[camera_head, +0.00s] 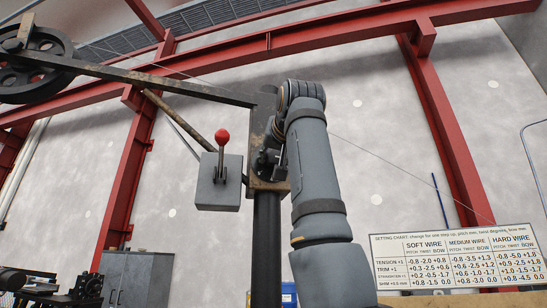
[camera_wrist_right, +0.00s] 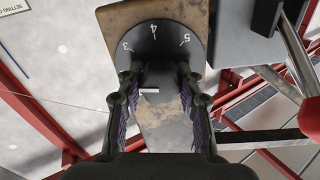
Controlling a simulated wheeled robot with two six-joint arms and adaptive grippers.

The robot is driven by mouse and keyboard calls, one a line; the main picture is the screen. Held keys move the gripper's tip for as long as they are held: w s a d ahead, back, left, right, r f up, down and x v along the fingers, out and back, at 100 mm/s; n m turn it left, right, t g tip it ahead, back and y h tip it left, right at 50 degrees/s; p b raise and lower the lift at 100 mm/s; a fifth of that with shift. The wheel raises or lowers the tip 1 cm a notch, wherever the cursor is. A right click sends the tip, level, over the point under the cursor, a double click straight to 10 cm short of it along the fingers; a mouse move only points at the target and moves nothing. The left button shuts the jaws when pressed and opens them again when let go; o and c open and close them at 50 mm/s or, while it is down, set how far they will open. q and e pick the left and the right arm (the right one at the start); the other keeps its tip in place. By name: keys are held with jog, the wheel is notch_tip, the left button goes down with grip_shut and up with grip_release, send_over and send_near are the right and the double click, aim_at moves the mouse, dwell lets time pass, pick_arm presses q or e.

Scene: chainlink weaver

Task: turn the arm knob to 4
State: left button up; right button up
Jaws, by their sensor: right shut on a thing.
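My right gripper (camera_wrist_right: 160,100) is shut on the arm knob (camera_wrist_right: 158,76) in the right wrist view, with one finger on each side. Behind the knob is a dark round dial (camera_wrist_right: 155,40) with the numbers 3, 4 and 5 along its upper edge; 4 is near the top middle. A short white mark shows between the fingers, but I cannot tell which number it points to. In the head view my right gripper (camera_head: 266,160) is at the plate on top of the dark post, and my own arm and gripper hide the knob. My left gripper is not in view.
A grey box (camera_head: 218,188) with a red-balled lever (camera_head: 222,137) hangs just left of the post (camera_head: 266,250). A long bar (camera_head: 150,78) runs left to a dark wheel (camera_head: 35,65). A settings chart (camera_head: 455,258) stands at the lower right. A thin wire runs right from the post.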

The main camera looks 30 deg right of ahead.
jog(key=m+p, duration=0.1)
jog(key=m, duration=0.2)
jog(key=shift+r+m, duration=0.15)
jog(key=shift+m, duration=0.15)
jog(key=m+p, duration=0.1)
jog(key=m, duration=0.3)
jog(key=shift+m, duration=0.3)
jog(key=m+p, duration=0.1)
jog(key=m, duration=0.3)
jog(key=shift+d, duration=0.1)
jog(key=shift+f+m+p, duration=0.15)
jog(key=shift+m+p, duration=0.1)
jog(key=shift+m, duration=0.6)
jog(key=shift+f+m+p, duration=0.15)
jog(key=shift+m+p, duration=0.05)
jog(key=shift+m, duration=0.65)
jog(key=shift+f+m, duration=0.1)
jog(key=shift+m, duration=0.2)
jog(key=o, duration=0.8)
jog(key=shift+c, duration=0.2)
jog(key=o, duration=0.4)
jog(key=shift+s, duration=0.2)
jog(key=shift+c, duration=0.2)
